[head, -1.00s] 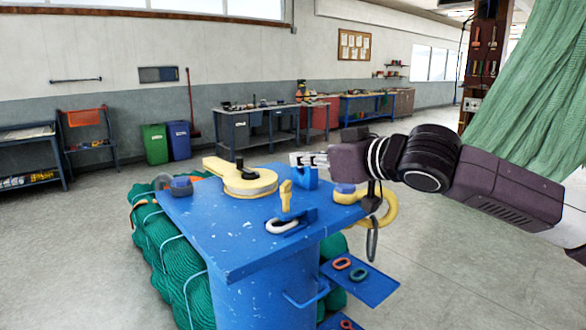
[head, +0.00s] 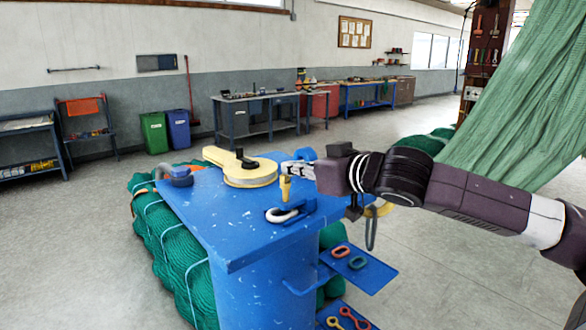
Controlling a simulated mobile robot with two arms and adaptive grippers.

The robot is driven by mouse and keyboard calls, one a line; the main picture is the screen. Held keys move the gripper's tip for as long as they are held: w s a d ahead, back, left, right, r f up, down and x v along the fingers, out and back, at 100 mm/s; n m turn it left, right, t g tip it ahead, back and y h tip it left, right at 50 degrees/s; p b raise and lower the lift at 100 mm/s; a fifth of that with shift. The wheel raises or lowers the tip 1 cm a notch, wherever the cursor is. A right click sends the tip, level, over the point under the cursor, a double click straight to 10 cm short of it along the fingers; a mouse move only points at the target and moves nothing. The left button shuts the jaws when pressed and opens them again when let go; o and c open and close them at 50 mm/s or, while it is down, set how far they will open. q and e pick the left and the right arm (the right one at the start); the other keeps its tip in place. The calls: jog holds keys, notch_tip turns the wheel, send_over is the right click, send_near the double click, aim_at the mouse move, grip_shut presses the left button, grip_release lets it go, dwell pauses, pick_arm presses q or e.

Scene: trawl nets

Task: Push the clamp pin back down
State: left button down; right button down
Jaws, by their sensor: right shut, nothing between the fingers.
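The clamp pin (head: 285,189) is yellow and stands upright at the blue clamp (head: 300,212) on the blue bench top. A pale metal link (head: 279,215) sits in the clamp, below the pin. My right gripper (head: 288,169) comes in from the right, shut and empty. Its fingertips are at the pin's head and partly cover it; I cannot tell whether they touch it. My left gripper is not in view.
The bench top (head: 228,223) also carries a round yellow tool (head: 249,175) with a handle and a blue-grey piece (head: 181,176) at the left. A side shelf (head: 368,272) holds links. Green netting (head: 165,255) lies beside the bench.

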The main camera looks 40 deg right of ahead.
aim_at(287, 180)
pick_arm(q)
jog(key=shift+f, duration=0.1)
pick_arm(e)
jog(key=shift+f, duration=0.1)
